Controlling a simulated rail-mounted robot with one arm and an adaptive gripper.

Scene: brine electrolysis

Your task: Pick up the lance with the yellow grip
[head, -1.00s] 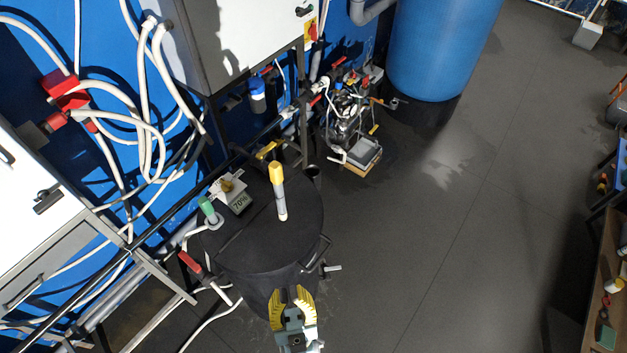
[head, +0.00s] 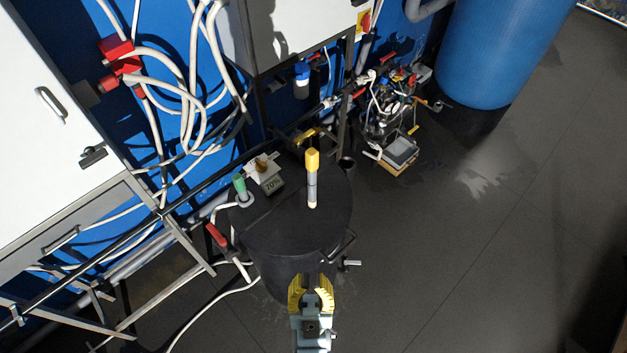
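The lance with the yellow grip (head: 312,178) lies or stands on the black lid of the round tank (head: 285,228); from this high angle I cannot tell which. Its yellow end points up in the picture and its pale shaft ends near the middle of the lid. My gripper (head: 311,283) is at the near side of the tank, below the lance in the picture. Its two yellow fingers are spread apart with nothing visible between them. It is apart from the lance.
A handle with a red grip (head: 216,235) is left of the tank. A pump assembly (head: 390,125) and blue barrel (head: 495,50) stand behind. Floor at right is clear.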

